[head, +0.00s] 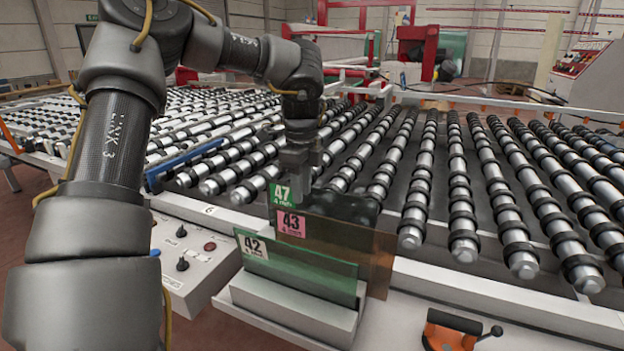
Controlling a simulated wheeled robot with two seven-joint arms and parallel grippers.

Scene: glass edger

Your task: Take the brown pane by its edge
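The brown pane (383,262) stands on edge in a white slotted rack (290,316), with a pink label "43" at its upper left. A green pane (300,273) labelled "42" stands in front and covers its lower part. My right gripper is out of view.
A roller conveyor (465,200) fills the space behind the rack. A control box (190,250) with knobs is at the rack's left. An orange clamp with a black lever (450,331) sits at the front right. A blue bar (190,160) lies at the conveyor's left.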

